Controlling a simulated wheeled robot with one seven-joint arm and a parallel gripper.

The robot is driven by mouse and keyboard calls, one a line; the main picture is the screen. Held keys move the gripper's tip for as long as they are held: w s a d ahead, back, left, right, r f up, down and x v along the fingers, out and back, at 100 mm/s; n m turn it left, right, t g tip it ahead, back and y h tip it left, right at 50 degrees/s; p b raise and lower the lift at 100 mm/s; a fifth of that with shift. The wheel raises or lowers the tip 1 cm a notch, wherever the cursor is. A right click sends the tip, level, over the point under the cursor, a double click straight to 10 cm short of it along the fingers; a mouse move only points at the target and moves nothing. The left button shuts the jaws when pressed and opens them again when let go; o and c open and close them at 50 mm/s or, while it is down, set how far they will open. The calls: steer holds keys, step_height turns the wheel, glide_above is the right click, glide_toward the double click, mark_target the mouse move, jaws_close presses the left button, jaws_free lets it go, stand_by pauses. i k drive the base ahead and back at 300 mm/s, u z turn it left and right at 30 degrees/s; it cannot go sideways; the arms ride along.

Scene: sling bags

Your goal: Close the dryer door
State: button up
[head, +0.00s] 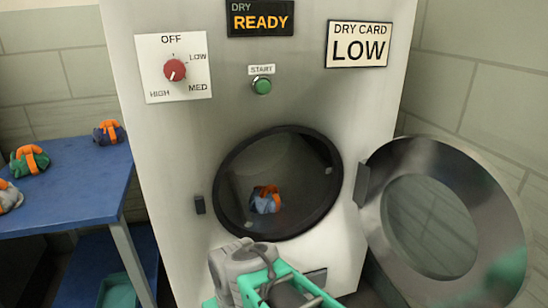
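The dryer door (387,240) is a round grey metal ring with a glass middle. It stands wide open to the right, hinged at the right side of the dryer's (300,95) round opening. Inside the dark drum (300,195) lies a blue-grey sling bag (264,205) with orange straps. A grey and teal part of my arm shows at the bottom centre, in front of the dryer below the opening. I see no fingertips of my gripper. A blurred green patch shows on the door's lower right, perhaps a reflection.
The panel has a red knob (175,70), a green start button (262,86), a READY display (260,19) and a LOW card (357,45). A blue table (75,195) with several bags stands left.

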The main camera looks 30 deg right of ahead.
mark_target(502, 269)
steer(key=k, duration=1.05)
steer(key=z, duration=0.85)
steer(key=i, duration=1.3)
steer(key=u, duration=0.3)
